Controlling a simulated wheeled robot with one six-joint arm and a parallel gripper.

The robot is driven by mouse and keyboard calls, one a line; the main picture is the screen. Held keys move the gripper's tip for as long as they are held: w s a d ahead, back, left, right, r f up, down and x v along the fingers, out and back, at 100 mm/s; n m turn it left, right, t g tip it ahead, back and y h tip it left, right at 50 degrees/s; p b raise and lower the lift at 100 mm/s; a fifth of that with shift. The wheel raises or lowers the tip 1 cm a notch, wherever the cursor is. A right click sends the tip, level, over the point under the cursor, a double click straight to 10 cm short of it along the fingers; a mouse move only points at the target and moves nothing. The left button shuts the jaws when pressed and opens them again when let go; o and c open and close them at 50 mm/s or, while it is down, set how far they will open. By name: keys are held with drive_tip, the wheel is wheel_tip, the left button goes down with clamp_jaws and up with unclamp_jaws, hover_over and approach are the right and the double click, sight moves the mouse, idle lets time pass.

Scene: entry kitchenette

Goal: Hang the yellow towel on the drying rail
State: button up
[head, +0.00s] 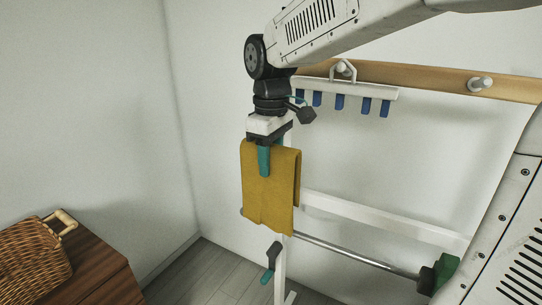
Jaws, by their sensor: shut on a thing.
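The yellow towel (270,190) hangs folded from my gripper (265,158), which is shut on its top edge. One teal finger lies over the front of the towel; the other finger is hidden. A thin metal rail (350,254) runs from behind the lower part of the towel to the right, and a short end of it shows at the towel's left edge. The towel covers the rail's left part. I cannot tell whether the towel touches the rail.
A white rack frame (385,220) stands by the wall. A wooden peg board (425,80) holds a white hanger with blue clips (350,91). A dark-and-teal piece (272,262) is below the towel. A wicker basket (30,262) sits on a brown cabinet (95,272) at left.

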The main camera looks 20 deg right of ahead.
sight(271, 177)
drive_tip(key=shift+f, duration=2.3)
drive_tip(key=shift+f, duration=0.1)
drive_tip(key=shift+f, duration=7.35)
drive_tip(key=o, duration=1.2)
drive_tip(key=shift+c, duration=0.2)
wheel_tip(271, 177, up, 15)
drive_tip(key=shift+w+f, duration=0.1)
